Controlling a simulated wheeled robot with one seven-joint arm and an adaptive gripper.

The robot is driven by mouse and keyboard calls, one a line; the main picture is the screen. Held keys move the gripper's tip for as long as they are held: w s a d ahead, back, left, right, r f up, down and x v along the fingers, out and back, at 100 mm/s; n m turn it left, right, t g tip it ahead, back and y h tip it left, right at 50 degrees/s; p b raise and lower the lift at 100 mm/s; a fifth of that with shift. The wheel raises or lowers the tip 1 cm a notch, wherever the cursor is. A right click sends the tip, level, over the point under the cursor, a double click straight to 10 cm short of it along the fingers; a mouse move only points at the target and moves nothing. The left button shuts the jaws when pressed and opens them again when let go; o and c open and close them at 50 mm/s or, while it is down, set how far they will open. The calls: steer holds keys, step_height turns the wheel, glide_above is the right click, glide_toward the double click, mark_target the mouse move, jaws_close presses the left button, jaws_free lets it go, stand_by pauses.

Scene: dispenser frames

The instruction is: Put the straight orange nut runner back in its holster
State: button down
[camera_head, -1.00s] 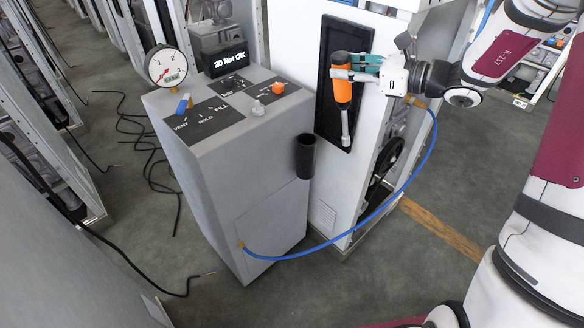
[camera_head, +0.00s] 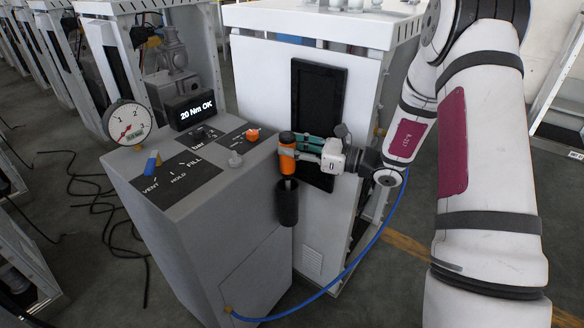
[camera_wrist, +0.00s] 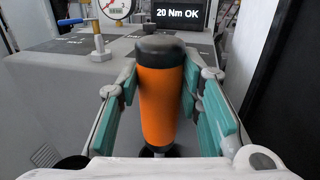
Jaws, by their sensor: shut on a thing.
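The straight nut runner (camera_head: 287,160) has an orange body with a dark cap and stands upright. My gripper (camera_head: 290,150) is shut around its orange body from the right. In the wrist view the nut runner (camera_wrist: 160,100) stands between the two teal-padded fingers (camera_wrist: 160,105). The holster (camera_head: 287,205) is a black open tube on the right side of the grey console. The runner is directly above the holster. A short piece of silver shaft shows at the holster's mouth, and its lower part is hidden, apparently inside the tube.
The grey console (camera_head: 200,250) carries a pressure gauge (camera_head: 129,122), a blue-handled valve (camera_head: 152,161), an orange knob (camera_head: 252,135) and a display reading "20 Nm OK" (camera_head: 192,110). A white cabinet (camera_head: 262,80) stands behind. A blue hose (camera_head: 362,258) loops low in front.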

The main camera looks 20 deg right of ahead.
mark_target(293, 174)
steer(key=shift+f+b, duration=0.5)
steer(key=shift+f, duration=2.3)
steer(key=c, duration=1.1)
jaws_free()
steer(key=p+v, duration=0.1)
steer(key=v, duration=1.1)
steer(key=s+a+r+n+g+h, duration=0.1)
steer(key=s+a+r+n+g, duration=1.1)
steer(key=s+a+r+n, duration=0.25)
steer(key=s+a+r+n+g+h, duration=0.15)
steer(key=s+n+h, duration=0.5)
steer(key=s, duration=0.65)
steer(key=s+d+n+t+h, duration=0.1)
steer(key=s+d+n+h, duration=0.1)
steer(key=s+d+h, duration=0.1)
steer(key=s+d+n+t+h, duration=0.2)
steer(key=s+d+h, duration=0.1)
steer(key=shift+s+d+n+h, duration=0.25)
steer(key=shift+s+d+n, duration=0.05)
steer(key=shift+s, duration=0.05)
